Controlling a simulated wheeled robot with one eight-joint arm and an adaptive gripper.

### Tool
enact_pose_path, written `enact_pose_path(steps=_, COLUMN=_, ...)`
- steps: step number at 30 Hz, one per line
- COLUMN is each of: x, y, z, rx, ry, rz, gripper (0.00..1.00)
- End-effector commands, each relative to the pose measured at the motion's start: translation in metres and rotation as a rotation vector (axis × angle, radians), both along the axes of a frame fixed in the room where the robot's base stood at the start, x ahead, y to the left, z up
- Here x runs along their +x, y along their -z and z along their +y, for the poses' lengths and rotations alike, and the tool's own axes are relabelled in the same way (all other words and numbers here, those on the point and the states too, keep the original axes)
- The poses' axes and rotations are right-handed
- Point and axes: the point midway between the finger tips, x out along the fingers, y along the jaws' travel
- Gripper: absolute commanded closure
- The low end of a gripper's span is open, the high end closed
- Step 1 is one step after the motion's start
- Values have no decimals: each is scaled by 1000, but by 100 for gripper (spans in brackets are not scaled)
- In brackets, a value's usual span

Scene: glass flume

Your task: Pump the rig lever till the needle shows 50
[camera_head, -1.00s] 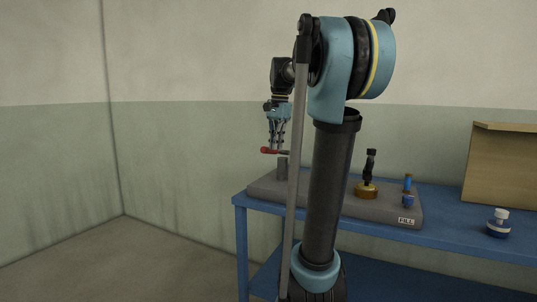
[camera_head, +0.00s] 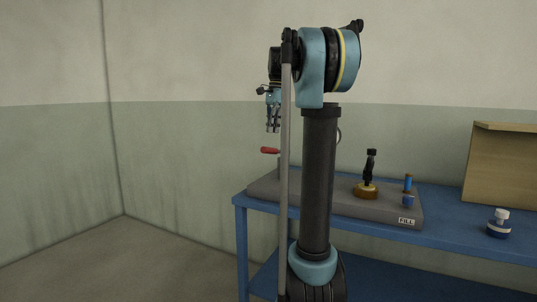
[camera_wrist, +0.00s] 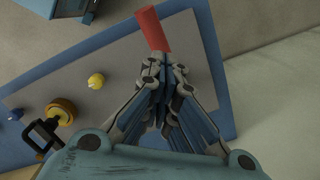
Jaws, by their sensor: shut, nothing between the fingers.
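The red lever grip (camera_head: 270,150) stands out at the left end of the grey rig base (camera_head: 385,208). In the wrist view the red grip (camera_wrist: 152,28) lies just beyond my fingertips. My gripper (camera_head: 272,131) is shut and empty, pointing down a little above the grip, with a small gap in the head view. My fingers also show closed together in the wrist view (camera_wrist: 163,62). A thin round rim (camera_head: 339,135), possibly the gauge, peeks out behind my arm. Its face and needle are hidden. Most of the lever's post is hidden too.
The rig stands on a blue table (camera_head: 460,228). On its base are a brass-and-black fitting (camera_head: 367,188), a blue-and-orange piece (camera_head: 408,188) and a FILL label. A white-capped blue jar (camera_head: 499,223) and a wooden panel (camera_head: 502,165) are at the right. Floor at the left is clear.

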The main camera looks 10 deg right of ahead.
Motion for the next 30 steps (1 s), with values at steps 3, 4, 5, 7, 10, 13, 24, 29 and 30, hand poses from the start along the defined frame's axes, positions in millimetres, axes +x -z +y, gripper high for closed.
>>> enact_pose_path(steps=3, x=0, y=11, z=1, rx=0, ry=0, rz=0, gripper=100)
enact_pose_path(steps=4, x=-1, y=14, z=1, rx=0, ry=0, rz=0, gripper=100)
enact_pose_path(steps=5, x=-1, y=17, z=2, rx=0, ry=-1, rz=0, gripper=100)
enact_pose_path(steps=7, x=-1, y=26, z=2, rx=0, ry=-1, rz=0, gripper=100)
enact_pose_path(steps=10, x=-1, y=37, z=3, rx=0, ry=-1, rz=0, gripper=100)
enact_pose_path(steps=13, x=-2, y=47, z=4, rx=0, ry=-1, rz=0, gripper=100)
enact_pose_path(steps=24, x=-2, y=65, z=6, rx=0, ry=0, rz=0, gripper=100)
enact_pose_path(steps=29, x=-2, y=65, z=6, rx=0, ry=0, rz=0, gripper=100)
enact_pose_path(steps=30, x=-2, y=65, z=6, rx=0, ry=0, rz=0, gripper=100)
